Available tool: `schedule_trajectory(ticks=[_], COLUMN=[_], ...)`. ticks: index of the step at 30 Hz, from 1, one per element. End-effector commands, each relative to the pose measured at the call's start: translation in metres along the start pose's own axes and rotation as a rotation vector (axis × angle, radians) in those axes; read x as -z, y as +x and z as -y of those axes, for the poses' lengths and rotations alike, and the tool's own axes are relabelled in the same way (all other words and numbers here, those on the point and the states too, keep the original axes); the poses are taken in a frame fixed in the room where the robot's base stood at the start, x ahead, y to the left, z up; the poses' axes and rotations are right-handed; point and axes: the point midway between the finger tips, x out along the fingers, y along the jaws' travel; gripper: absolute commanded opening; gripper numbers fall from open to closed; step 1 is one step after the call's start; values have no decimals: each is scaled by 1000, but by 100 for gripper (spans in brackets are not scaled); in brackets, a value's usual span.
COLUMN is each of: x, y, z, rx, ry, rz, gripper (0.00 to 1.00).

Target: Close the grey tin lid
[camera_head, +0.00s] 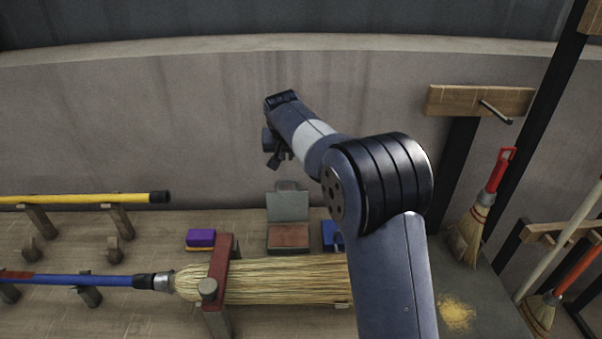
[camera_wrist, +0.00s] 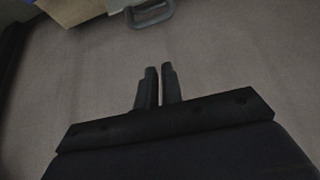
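The grey tin (camera_head: 288,252) stands on the bench near the wall. Its grey lid (camera_head: 288,206) is raised, standing upright at the back with a handle on its top edge. The tin's inside looks reddish brown. My gripper (camera_head: 274,162) is above the tin, in front of the wall, and touches nothing. In the wrist view, its two dark fingers (camera_wrist: 160,72) are close together with only a thin gap and nothing between them. A grey handle (camera_wrist: 152,20), likely the lid's, shows at that view's top edge, beyond the fingertips.
A straw broom (camera_head: 285,281) lies in front of the tin under a red clamp (camera_head: 219,262). A purple-and-yellow block (camera_head: 201,238) is left of the tin and a blue object (camera_head: 330,236) right of it. A yellow pole (camera_head: 85,199) rests on supports at left.

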Motion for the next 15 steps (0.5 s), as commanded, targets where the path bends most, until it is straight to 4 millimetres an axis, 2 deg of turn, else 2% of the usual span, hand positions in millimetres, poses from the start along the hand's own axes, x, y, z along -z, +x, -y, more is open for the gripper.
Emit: schedule_trajectory(ticks=[4,7,15], x=[2,2,3], y=[2,12,63], z=[10,9,9], rx=[6,5,4], ry=[-10,-9,-9], rz=[-4,-2,-1], gripper=[0,0,0])
